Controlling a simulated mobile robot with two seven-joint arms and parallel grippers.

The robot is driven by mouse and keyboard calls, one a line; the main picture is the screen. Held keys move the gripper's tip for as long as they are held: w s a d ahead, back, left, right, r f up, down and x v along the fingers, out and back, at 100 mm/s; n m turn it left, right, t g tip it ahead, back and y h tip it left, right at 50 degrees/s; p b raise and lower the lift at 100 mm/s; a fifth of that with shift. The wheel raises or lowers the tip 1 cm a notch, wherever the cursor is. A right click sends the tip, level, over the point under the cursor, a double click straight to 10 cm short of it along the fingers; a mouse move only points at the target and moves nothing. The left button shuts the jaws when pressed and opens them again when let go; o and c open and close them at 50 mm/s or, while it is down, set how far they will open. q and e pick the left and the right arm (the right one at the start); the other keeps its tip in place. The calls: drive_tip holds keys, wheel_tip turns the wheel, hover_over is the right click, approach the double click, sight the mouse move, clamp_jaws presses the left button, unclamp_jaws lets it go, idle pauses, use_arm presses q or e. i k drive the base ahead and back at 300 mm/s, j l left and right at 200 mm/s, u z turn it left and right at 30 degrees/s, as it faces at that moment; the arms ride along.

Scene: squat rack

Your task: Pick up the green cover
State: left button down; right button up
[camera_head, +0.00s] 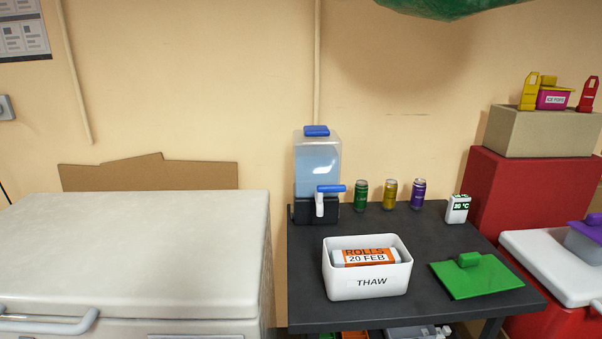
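The green cover (476,278) is a flat green lid with a raised handle block near its back edge. It lies flat on the right side of the dark table (305,314), close to the table's right edge. It is apart from the white box beside it. Neither of my grippers shows in the head view.
The white THAW box (367,283), holding an orange-labelled rolls pack (365,256), stands left of the cover. A water dispenser (317,170), several cans (390,194) and a small thermometer display (457,208) stand behind. A white chest freezer (135,255) is left; a white-lidded red cooler (550,262) is right.

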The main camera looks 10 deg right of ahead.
sight(473, 273)
drive_tip(key=z, duration=1.4)
drive_tip(key=i+l, duration=0.35)
drive_tip(key=i, duration=0.15)
drive_tip(key=i+l+u, duration=0.1)
drive_tip(key=i+l, duration=0.25)
drive_tip(key=i, duration=0.15)
